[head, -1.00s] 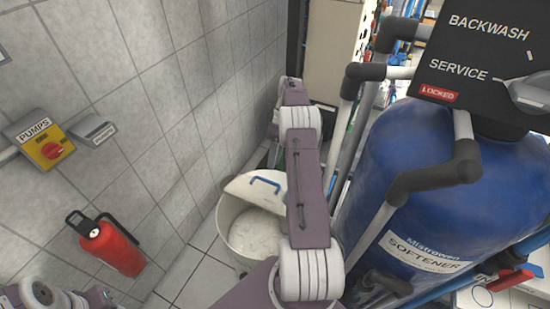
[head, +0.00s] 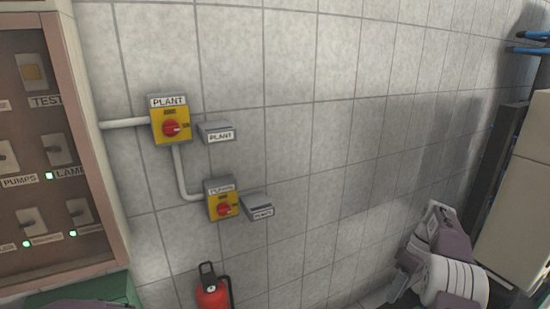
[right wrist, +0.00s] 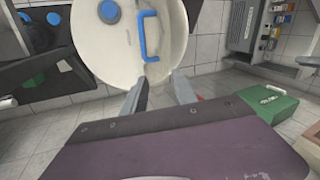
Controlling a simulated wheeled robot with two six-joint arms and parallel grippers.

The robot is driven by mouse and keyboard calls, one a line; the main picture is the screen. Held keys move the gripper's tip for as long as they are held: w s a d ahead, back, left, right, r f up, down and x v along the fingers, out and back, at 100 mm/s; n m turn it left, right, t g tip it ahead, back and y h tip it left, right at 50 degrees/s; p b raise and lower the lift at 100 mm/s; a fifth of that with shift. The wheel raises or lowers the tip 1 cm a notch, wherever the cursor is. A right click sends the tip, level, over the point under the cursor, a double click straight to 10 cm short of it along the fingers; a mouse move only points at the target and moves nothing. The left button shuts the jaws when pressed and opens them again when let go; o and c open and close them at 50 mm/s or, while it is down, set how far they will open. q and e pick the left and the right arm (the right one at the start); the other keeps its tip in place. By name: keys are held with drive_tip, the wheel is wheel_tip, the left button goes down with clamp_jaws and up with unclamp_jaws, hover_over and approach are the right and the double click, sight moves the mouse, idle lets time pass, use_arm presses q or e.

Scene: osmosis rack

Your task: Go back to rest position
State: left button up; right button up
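My right gripper (right wrist: 160,78) is open in the right wrist view, with its two grey fingers apart and nothing visible between them. Beyond the fingertips is a round off-white lid (right wrist: 112,50) with a blue handle (right wrist: 147,35); I cannot tell how far apart they are. In the head view a purple and white section of my right arm shows at the lower right, and its fingers cannot be made out. A small purple piece of my own arm shows at the bottom left edge, but my left gripper is out of view.
The tiled wall carries a yellow PLANT switch (head: 171,123) and a yellow PUMPS switch (head: 222,201). A red fire extinguisher (head: 213,292) is below them. A control cabinet (head: 92,170) stands at left. A green box (right wrist: 268,112) is at right in the right wrist view.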

drive_tip(key=a+r+n, duration=0.2)
drive_tip(key=a+r, duration=0.4)
drive_tip(key=a, duration=0.3)
drive_tip(key=s+a+h, duration=0.2)
drive_tip(key=s+a, duration=0.6)
drive_tip(key=a, duration=0.2)
drive_tip(key=s+a+f+m+t+h, duration=0.1)
drive_tip(key=s+f+m+t, duration=0.2)
drive_tip(key=s+f+m, duration=0.5)
drive_tip(key=shift+s+f+m+h, duration=0.3)
drive_tip(key=shift+s+f+m, duration=0.1)
drive_tip(key=shift+s+f, duration=0.25)
